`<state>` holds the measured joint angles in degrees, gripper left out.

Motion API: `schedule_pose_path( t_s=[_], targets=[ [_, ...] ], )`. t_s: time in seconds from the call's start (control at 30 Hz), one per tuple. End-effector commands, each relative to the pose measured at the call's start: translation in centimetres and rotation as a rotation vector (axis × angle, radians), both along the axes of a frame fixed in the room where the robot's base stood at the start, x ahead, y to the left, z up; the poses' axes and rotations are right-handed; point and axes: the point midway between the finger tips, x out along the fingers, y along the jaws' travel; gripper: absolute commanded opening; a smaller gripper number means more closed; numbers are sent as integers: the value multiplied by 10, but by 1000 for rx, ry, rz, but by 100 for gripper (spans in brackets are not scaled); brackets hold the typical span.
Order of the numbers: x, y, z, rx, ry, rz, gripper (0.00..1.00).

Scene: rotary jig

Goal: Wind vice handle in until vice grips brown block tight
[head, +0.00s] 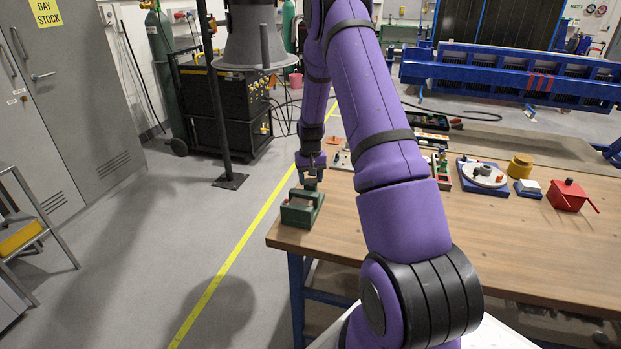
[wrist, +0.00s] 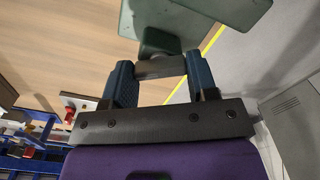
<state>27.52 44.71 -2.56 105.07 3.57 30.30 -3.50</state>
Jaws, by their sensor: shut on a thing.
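The green vice (head: 298,214) stands at the left end of the wooden table, near its edge. In the wrist view part of its green body (wrist: 218,14) shows at the top. My gripper (head: 311,182) is just behind and above the vice in the head view. In the wrist view my gripper (wrist: 160,68) has its two blue fingers closed on a short grey bar, the vice handle (wrist: 158,67), beside a dark green part of the vice. The brown block is not clearly visible, so I cannot tell how the jaws sit against it.
The wooden table (head: 480,245) also holds a round white dial on a blue base (head: 484,175), a yellow cylinder (head: 520,165) and a red box with a crank (head: 567,194), all at right. My purple arm crosses above the table. Open floor lies left of the vice.

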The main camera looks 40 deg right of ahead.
Motion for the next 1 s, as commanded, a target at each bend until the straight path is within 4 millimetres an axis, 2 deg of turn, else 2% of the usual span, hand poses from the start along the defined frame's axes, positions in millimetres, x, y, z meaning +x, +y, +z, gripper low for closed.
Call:
schedule_pose_path(
  t_s=[0.47,0.5,0.57,0.6,0.87,1.0],
  targets=[
    [0,-1,1,-1,-2,-13,29],
    [1,-1,1,-1,-2,-13,62],
    [0,0,0,-1,-2,-13,76],
    [0,0,0,0,-1,-13,79],
    [0,0,1,0,-1,-12,79],
    [1,0,12,-1,-2,-12,79]
  ],
)
